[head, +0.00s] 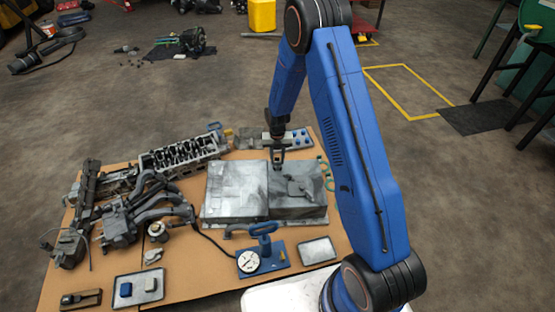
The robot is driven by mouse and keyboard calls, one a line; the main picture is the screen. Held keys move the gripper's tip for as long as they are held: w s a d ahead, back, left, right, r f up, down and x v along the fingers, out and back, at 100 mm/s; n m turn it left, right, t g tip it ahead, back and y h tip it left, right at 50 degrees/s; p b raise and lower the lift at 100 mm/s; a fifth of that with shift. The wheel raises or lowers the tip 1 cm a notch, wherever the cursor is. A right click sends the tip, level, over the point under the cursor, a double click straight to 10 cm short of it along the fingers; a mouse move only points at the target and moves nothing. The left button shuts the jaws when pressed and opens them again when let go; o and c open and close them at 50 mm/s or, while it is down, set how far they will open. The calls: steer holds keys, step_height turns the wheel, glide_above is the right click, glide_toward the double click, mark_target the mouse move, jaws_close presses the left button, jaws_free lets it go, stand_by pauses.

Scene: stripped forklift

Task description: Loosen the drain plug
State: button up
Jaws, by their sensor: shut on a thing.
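A grey metal oil pan (236,188) lies on the brown board in the middle of the head view, with a raised left half and a lower right half. My gripper (277,167) points down at the pan's far side, close to the step between the halves. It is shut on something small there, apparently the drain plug. The plug itself is hidden by the fingers or too small to make out.
A cylinder head (185,153) and manifold parts (150,208) crowd the board's left side. A blue block with a gauge (248,262) and a blue handle (263,229) stands in front of the pan. A small tray (318,251) lies right of it. Green rings (325,172) lie right of the pan.

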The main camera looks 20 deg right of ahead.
steer(key=o, duration=0.9)
steer(key=shift+r, duration=0.15)
steer(key=shift+r, duration=2.15)
steer(key=o, duration=0.6)
steer(key=shift+c, duration=0.2)
